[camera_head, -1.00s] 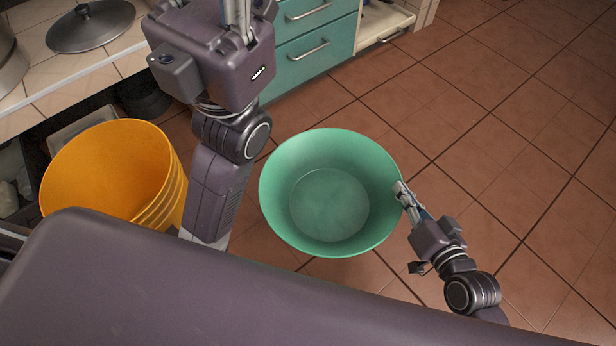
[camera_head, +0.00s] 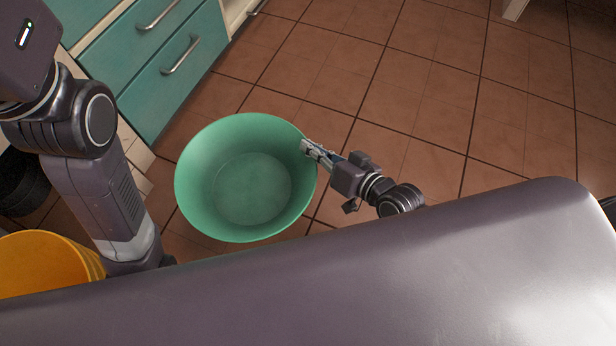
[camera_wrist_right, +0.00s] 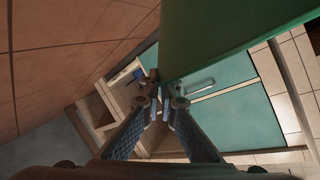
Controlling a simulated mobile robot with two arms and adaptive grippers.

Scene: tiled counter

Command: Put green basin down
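The green basin (camera_head: 250,190) is in the middle left of the head view. Its open top faces up and it looks empty. My right gripper (camera_head: 306,147) is at the basin's right rim, its fingers closed on the wall. In the right wrist view the fingertips (camera_wrist_right: 162,88) meet at the edge of the green basin (camera_wrist_right: 225,30). The basin appears held above the floor, though its underside is hidden. My left arm shows at the left of the head view, but its fingers are outside the picture.
A yellow bucket (camera_head: 45,262) stands at the lower left, partly cut off. Teal drawers (camera_head: 165,65) with metal handles are at the upper left. A dark pot (camera_head: 20,182) is at the left edge. The tiled floor (camera_head: 430,85) is clear to the upper right.

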